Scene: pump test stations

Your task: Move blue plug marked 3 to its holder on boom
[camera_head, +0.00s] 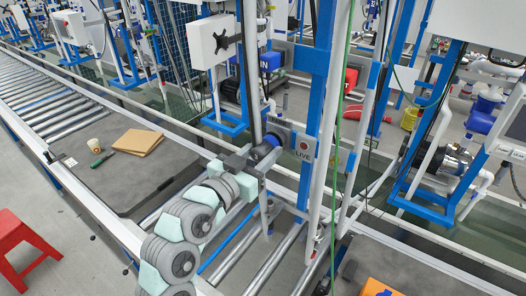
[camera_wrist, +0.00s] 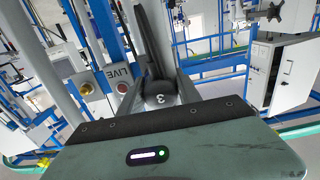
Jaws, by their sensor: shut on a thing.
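My gripper (camera_head: 254,160) is at the end of my arm in the middle of the head view, shut on a dark plug with blue on it (camera_head: 266,150). In the wrist view the plug's dark end (camera_wrist: 160,99), marked with a white 3, sits between the fingers of my gripper (camera_wrist: 163,92). A dark hose or cable (camera_wrist: 153,38) rises from behind the plug. The plug is close to the left of a grey LIVE panel (camera_head: 304,146) on a blue post. My gripper hides much of the plug. I cannot make out its holder on the boom.
A brass round fitting (camera_wrist: 86,88) shows beside the LIVE panel in the wrist view. Blue posts and a green hose (camera_head: 341,90) stand right of my gripper. A dark tray (camera_head: 118,178) on the roller conveyor holds a brown board (camera_head: 138,142). A red stool (camera_head: 18,240) stands lower left.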

